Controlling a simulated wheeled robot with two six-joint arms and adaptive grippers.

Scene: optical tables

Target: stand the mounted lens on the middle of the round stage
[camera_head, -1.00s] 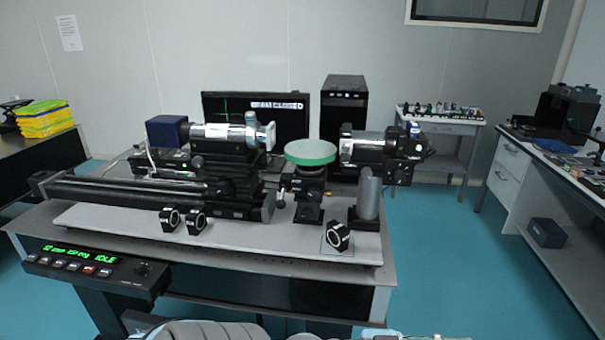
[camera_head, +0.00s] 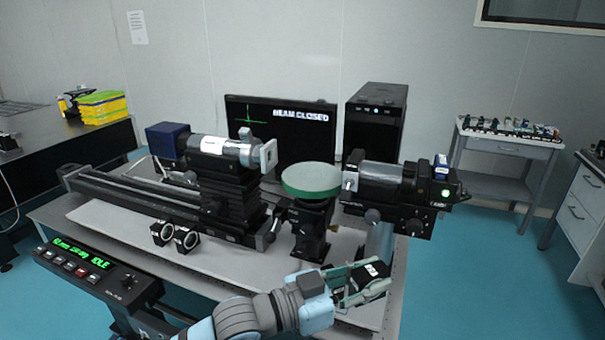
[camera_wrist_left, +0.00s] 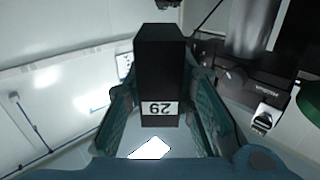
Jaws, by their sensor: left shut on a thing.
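The round stage (camera_head: 311,184) is a disc with a pale top and green rim on a black post, at the middle of the bench in the head view. Part of a green disc (camera_wrist_left: 311,100) shows at the right edge of the left wrist view. My left gripper (camera_head: 372,284) is at the front right of the bench, nearer me than the stage and to its right. It is shut on the mounted lens, a black block (camera_wrist_left: 160,65) with a white number label. The fingers hide much of it in the head view; I cannot tell whether it touches the bench. My right gripper is not in view.
Two more black ring mounts (camera_head: 162,233) (camera_head: 187,239) stand at the front left of the bench. A laser-like tube (camera_head: 220,147) is left of the stage, and a black camera-like unit (camera_head: 400,186) close on its right. A control panel (camera_head: 85,262) is at the front left.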

